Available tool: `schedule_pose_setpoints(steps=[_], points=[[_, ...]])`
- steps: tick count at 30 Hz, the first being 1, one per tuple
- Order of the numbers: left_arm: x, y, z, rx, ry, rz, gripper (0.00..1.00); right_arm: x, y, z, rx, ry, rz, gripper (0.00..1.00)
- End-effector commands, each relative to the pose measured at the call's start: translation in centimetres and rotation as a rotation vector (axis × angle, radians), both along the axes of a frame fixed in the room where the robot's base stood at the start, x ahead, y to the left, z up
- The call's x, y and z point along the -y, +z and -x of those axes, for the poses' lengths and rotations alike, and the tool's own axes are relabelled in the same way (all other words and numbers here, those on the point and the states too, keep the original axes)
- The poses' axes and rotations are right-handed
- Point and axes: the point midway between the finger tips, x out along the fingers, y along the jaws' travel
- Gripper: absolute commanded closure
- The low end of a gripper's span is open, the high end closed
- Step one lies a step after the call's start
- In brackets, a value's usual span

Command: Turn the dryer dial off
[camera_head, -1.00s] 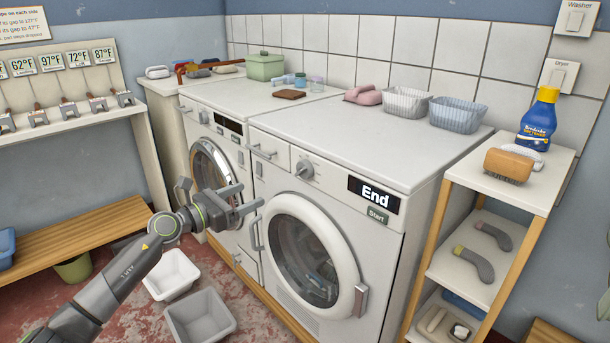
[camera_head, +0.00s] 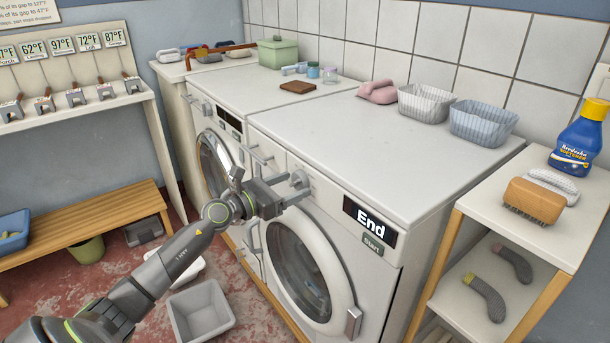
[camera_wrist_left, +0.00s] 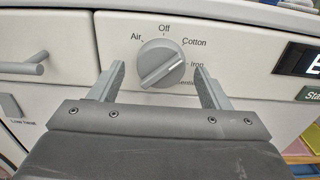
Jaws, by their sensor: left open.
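The dryer (camera_head: 340,225) is the right one of two white machines, its round door closed and its display (camera_head: 369,218) reading "End". Its grey dial (camera_wrist_left: 162,63) shows in the wrist view, with Off at the top, Air to the left and Cotton, Iron and a partly hidden label to the right. The dial's raised bar slants from lower left to upper right; I cannot tell which end is the pointer. The dial (camera_head: 299,179) is partly hidden in the head view. My left gripper (camera_head: 295,186) is open, its fingertips (camera_wrist_left: 160,73) on either side of the dial, contact unclear.
A Start button (camera_head: 373,244) sits below the display. A drawer handle (camera_wrist_left: 22,68) is left of the dial. Baskets (camera_head: 425,103) and a pink item stand on the dryer top. A shelf (camera_head: 475,220) stands to the right, and a grey tub (camera_head: 200,312) is on the floor.

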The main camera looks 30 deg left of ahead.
Motion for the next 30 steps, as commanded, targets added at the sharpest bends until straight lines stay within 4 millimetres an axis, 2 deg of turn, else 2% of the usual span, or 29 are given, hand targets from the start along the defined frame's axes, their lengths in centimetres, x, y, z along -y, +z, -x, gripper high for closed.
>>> schedule_pose_setpoints(steps=[12, 22, 30], points=[[0.13, -0.05, 0.06, 0.000, 0.002, 0.001, 0.31, -0.05, -0.01, 0.31, -0.004, 0.000, -0.001, 0.64], [0.12, -0.03, 0.05, 0.000, 0.002, 0.001, 0.73, -0.06, -0.02, 0.51, -0.007, -0.001, -0.001, 0.64], [0.12, 0.10, 0.05, -0.013, 0.002, 0.030, 0.73, -0.08, 0.52, 0.28, 0.000, -0.001, -0.001, 0.64]])
